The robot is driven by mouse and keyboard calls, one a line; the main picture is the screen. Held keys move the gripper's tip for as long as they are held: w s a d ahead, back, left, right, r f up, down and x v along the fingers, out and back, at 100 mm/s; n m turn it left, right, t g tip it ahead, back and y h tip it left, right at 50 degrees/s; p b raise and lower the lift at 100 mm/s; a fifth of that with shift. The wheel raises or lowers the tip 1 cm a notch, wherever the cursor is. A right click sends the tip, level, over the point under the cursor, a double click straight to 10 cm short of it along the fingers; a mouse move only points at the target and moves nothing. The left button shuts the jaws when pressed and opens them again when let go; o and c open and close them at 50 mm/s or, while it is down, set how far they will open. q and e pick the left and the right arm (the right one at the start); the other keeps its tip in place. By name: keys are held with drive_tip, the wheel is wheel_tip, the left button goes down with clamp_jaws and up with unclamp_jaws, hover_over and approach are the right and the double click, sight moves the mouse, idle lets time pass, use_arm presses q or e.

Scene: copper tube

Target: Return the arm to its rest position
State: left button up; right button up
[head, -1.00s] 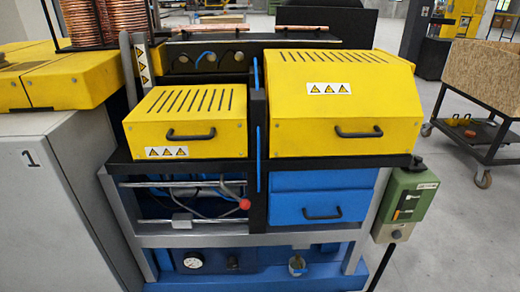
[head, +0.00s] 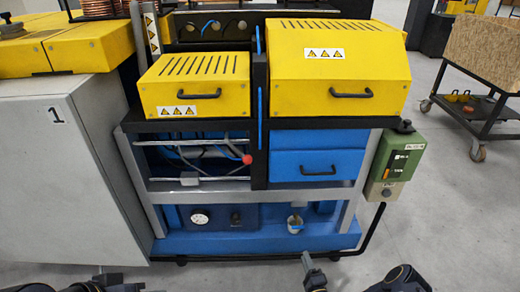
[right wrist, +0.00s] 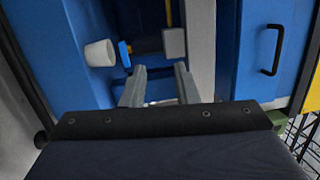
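My right gripper (head: 308,262) shows at the bottom edge of the head view, in front of the blue base of the machine (head: 250,240). In the right wrist view its two grey fingers (right wrist: 160,80) stand apart with nothing between them, pointing towards the machine's lower shelf. A part of my left gripper (head: 108,277) shows at the bottom left of the head view. Its fingers are too small and cut off to tell whether they are open. Copper coils (head: 100,8) show at the top left, cut off by the picture edge.
Yellow covers (head: 335,85) and a blue drawer (head: 318,165) are on the machine. A green control box (head: 398,165) hangs at its right. A grey cabinet (head: 55,180) stands at left and a cart (head: 485,110) at right. The floor at right is open.

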drive_tip(key=a+r+n+g+y, duration=0.2)
drive_tip(key=r+n+g+y, duration=0.4)
drive_tip(key=r, duration=0.7)
drive_tip(key=a+r+n+g+y, duration=0.25)
drive_tip(key=r+n+y, duration=0.35)
drive_tip(key=r, duration=0.8)
drive_tip(key=s+r+n+g+h, duration=0.45)
drive_tip(key=s+r+g, duration=0.45)
drive_tip(key=s+r, duration=0.65)
drive_tip(key=s+d+f+m+t+h, duration=0.15)
drive_tip(key=s+d+t+h, duration=0.5)
drive_tip(key=s, duration=0.85)
wheel_tip(320, 180, up, 15)
drive_tip(key=d+g+h+p, duration=0.1)
drive_tip(key=g+p, duration=0.1)
drive_tip(key=p, duration=1.2)
drive_tip(key=shift+d+f+m, duration=0.2)
drive_tip(key=shift+d+m, duration=0.1)
drive_tip(key=shift+d, duration=0.05)
